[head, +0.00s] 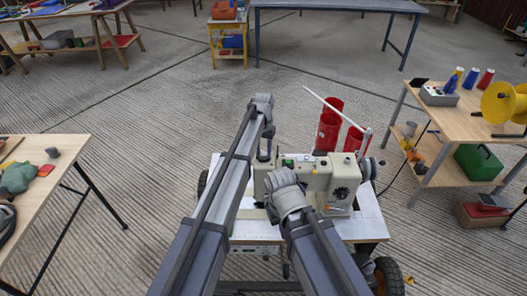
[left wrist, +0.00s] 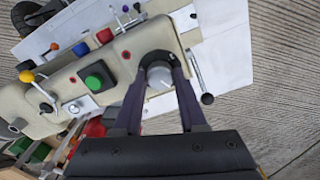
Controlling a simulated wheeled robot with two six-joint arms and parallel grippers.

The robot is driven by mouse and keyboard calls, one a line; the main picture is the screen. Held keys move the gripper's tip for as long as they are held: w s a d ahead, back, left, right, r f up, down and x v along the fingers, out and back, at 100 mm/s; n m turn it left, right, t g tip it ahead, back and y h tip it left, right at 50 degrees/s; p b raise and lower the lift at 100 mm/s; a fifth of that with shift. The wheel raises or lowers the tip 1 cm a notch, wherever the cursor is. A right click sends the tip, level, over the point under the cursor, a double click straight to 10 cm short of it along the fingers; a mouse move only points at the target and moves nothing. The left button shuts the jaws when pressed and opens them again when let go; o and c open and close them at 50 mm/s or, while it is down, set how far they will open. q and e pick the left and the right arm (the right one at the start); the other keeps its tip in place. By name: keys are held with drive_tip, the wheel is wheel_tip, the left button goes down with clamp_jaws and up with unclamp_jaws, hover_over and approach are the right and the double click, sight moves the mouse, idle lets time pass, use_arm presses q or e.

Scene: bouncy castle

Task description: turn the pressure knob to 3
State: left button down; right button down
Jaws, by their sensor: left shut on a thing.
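A cream sewing machine (head: 318,178) stands on a white-topped cart (head: 370,222). My left gripper (head: 264,153) reaches down at the machine's left end. In the left wrist view, the gripper (left wrist: 160,85) is shut on a round grey knob (left wrist: 158,74), with one dark finger on each side. A dark ring surrounds the knob on the machine's cream body (left wrist: 122,62). I cannot read any number or pointer on it. A dark dial with pale marks (head: 342,193) is on the machine's near face. My right arm covers part of the machine, and its gripper's fingers are hidden.
Near the held knob are a green button (left wrist: 94,82), a yellow-ball lever (left wrist: 27,76) and a black-ball lever (left wrist: 207,98). Red cylinders (head: 329,125) stand behind the machine. Wooden tables stand left (head: 70,150) and right (head: 455,123).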

sight(263, 153)
use_arm(q)
drive_tip(key=m, duration=0.5)
idle(0.6)
drive_tip(key=shift+c, duration=2.3)
unclamp_jaws()
drive_tip(key=shift+r, duration=0.1)
wheel_tip(263, 153, up, 8)
drive_tip(key=p, duration=0.8)
drive_tip(key=shift+f, duration=0.2)
